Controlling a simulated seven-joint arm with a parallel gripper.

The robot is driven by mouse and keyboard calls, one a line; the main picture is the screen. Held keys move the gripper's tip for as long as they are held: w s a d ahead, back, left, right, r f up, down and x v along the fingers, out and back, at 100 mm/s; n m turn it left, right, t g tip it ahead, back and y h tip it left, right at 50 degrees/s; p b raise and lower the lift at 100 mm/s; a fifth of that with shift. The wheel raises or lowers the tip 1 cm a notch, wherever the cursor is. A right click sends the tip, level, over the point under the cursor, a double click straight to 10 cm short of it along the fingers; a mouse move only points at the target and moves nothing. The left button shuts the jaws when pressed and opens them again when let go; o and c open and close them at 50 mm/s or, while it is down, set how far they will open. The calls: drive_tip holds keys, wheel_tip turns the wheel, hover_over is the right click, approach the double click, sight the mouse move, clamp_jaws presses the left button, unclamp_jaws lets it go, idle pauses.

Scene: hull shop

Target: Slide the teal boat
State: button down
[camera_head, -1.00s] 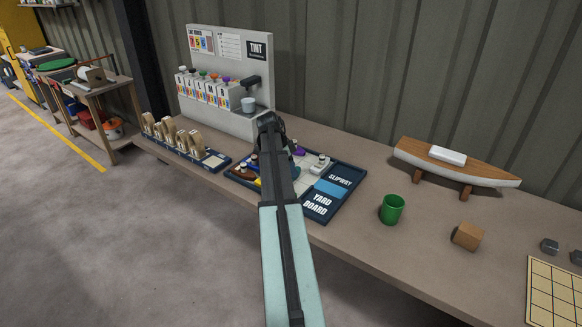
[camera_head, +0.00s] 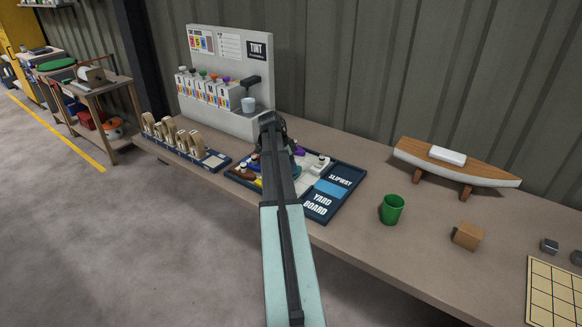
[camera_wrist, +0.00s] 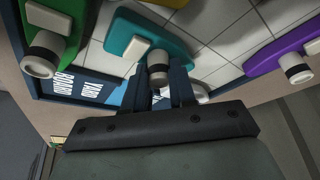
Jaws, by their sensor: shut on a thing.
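The teal boat (camera_wrist: 121,37) lies on the white grid of the yard board (camera_wrist: 225,74) in the wrist view. It has a cream block on its deck and a dark-banded peg near one end. My gripper (camera_wrist: 163,84) is shut on that peg.
In the wrist view a green boat (camera_wrist: 67,18) lies left of the teal boat and a purple boat (camera_wrist: 270,58) lies right. A green mug (camera_head: 392,209), a wooden cube (camera_head: 467,237) and a model boat (camera_head: 455,165) stand right of the board. The paint dispenser (camera_head: 228,80) stands behind.

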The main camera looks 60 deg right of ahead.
drive_tip(key=d, duration=1.2)
drive_tip(key=shift+d, duration=0.15)
drive_tip(key=c, duration=1)
unclamp_jaws()
drive_tip(key=shift+d, duration=0.1)
drive_tip(key=shift+c, duration=0.2)
drive_tip(key=shift+o, duration=0.6)
drive_tip(key=v, duration=1.3)
drive_tip(key=shift+r, duration=0.35)
drive_tip(key=shift+w+a, duration=0.15)
drive_tip(key=shift+a, duration=0.15)
